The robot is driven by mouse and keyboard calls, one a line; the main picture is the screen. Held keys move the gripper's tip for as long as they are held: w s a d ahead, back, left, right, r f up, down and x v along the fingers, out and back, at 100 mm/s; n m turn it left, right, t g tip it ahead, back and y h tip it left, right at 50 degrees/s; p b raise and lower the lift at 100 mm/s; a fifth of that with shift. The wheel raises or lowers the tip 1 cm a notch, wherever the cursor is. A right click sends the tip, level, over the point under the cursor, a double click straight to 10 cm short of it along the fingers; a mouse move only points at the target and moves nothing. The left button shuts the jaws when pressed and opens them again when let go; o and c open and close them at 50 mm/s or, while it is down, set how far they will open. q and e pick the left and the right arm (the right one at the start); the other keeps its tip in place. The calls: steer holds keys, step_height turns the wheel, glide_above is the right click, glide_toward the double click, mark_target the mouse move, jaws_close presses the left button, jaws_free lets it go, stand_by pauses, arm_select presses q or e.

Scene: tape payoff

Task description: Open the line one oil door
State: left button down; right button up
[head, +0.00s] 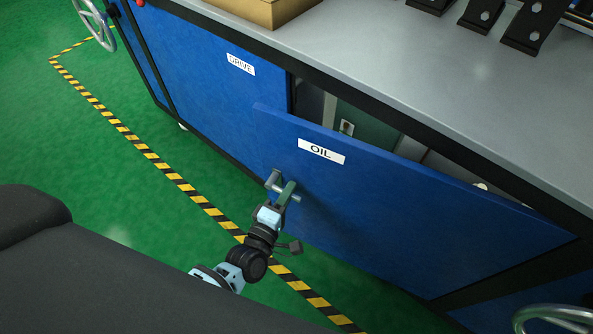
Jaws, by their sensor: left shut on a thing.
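The blue oil door (395,212), with a white OIL label (321,151), stands ajar. Its left edge is swung out from the cabinet and its right edge meets the frame. A gap along its top and left shows part of the dark interior. My left gripper (283,190) is shut on the door's handle (274,181) near the door's left edge, below the label. The fingers partly hide the handle. My right gripper is not in view.
A blue DRIVE panel (215,85) is flush to the left. A grey worktop (400,65) overhangs above, bearing a cardboard box (250,8) and black brackets (535,25). Handwheels stand at far left (95,22) and lower right (553,318). Green floor with striped tape (180,185) lies in front.

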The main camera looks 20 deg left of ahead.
arm_select(q)
steer(key=s+n+y+p, duration=0.1)
steer(key=s+y+p, duration=0.1)
steer(key=s, duration=1)
steer(key=shift+s+d, duration=0.15)
steer(key=shift+d, duration=0.3)
steer(key=c, duration=1.5)
jaws_free()
steer(key=shift+o, duration=0.5)
steer(key=s, duration=0.7)
steer(key=shift+s, duration=0.35)
